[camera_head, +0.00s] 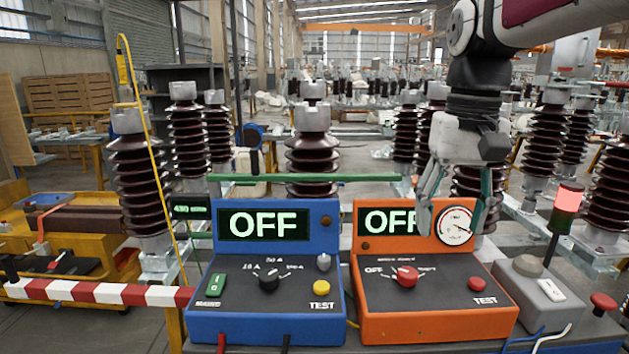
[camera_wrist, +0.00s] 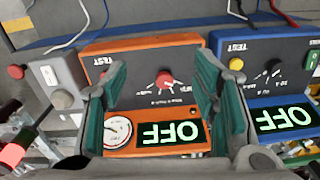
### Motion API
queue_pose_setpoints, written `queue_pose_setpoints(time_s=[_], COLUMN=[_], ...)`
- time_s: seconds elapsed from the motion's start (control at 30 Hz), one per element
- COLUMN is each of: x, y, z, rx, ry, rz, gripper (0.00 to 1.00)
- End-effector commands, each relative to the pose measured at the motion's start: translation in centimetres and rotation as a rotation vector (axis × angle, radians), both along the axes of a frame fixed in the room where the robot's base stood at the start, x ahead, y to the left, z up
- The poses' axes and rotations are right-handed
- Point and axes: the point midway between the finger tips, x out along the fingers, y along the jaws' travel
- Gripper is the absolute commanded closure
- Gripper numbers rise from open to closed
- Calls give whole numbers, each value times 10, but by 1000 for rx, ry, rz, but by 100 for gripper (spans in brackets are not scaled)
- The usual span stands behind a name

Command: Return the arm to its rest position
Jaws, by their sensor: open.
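My arm comes in from the top right of the head view, and my gripper (camera_head: 450,208) hangs in front of the upper part of the orange tester (camera_head: 435,326). The gripper is open and empty. In the wrist view its two green-padded fingers (camera_wrist: 165,82) stand apart, with the orange tester's red knob (camera_wrist: 166,80) seen between them. The orange tester shows OFF on its display, partly hidden by a finger in the head view, and has a round gauge (camera_head: 455,225). The blue tester (camera_head: 263,326) beside it on the left also reads OFF.
A grey box (camera_head: 528,290) with a red-lit signal lamp (camera_head: 566,208) stands right of the orange tester. A red-and-white barrier (camera_head: 100,293) runs at left. Ribbed brown insulators (camera_head: 312,155) stand behind the testers. A green bar (camera_head: 305,178) lies behind the blue tester.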

Motion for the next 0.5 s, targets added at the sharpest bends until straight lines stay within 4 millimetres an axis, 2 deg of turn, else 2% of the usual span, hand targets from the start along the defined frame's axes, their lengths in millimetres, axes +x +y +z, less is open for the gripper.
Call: queue_pose_setpoints(time_s=[0.03, 0.27, 0.4, 0.5], x=[-18, -87, -126, -147], y=[0, 0, -1, -1], z=[0, -21, -44, -62], rx=[-4, -22, -31, -38], ry=[-32, -169, -252, -303], rz=[7, 45, 68, 83], gripper=[46, 46, 46, 46])
